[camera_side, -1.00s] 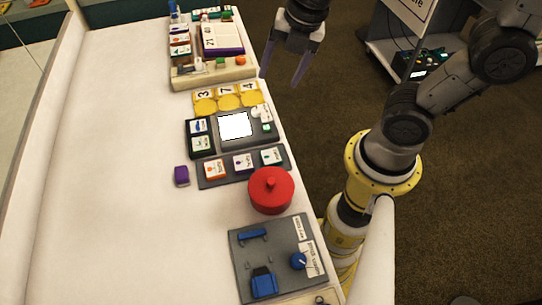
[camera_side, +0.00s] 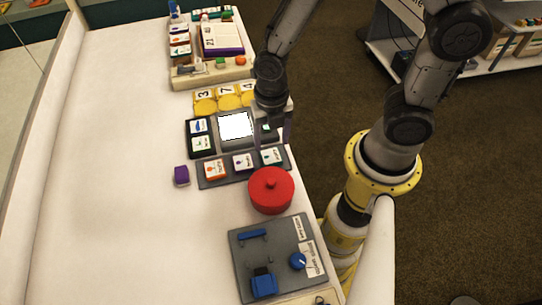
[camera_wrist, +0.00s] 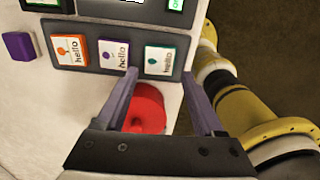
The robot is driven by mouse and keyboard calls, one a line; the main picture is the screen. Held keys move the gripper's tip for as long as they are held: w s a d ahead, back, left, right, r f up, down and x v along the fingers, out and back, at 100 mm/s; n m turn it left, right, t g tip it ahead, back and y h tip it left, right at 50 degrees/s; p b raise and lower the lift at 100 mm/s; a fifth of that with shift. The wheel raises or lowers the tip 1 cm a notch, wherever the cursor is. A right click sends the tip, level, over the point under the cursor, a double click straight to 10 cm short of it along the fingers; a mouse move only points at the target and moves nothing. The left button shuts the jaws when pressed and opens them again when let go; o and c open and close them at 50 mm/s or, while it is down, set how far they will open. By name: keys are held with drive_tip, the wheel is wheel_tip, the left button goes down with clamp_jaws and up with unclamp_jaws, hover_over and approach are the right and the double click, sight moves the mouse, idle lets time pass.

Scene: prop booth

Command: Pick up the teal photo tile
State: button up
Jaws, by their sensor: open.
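The teal photo tile (camera_side: 271,156) is a white tile with a teal edge and a small teal picture. It lies at the right end of a dark grey tray (camera_side: 203,184), beside a purple tile (camera_side: 242,162) and an orange tile (camera_side: 214,169). In the wrist view the teal tile (camera_wrist: 160,60) shows between and just beyond the fingertips. My gripper (camera_side: 277,136) points down near the tray's right end; it also shows in the wrist view (camera_wrist: 160,76). Its jaws are open and empty, apart from the tile.
A red lidded pot (camera_side: 271,191) stands close in front of the tray. A purple block (camera_side: 181,175) lies left of it. A panel with a white screen (camera_side: 235,125) sits behind. The white table (camera_side: 110,170) is clear on the left.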

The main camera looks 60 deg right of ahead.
sight(271, 156)
drive_tip(key=shift+f, duration=2.7)
drive_tip(key=shift+w, duration=0.1)
drive_tip(key=shift+c, duration=0.3)
drive_tip(key=c, duration=0.9)
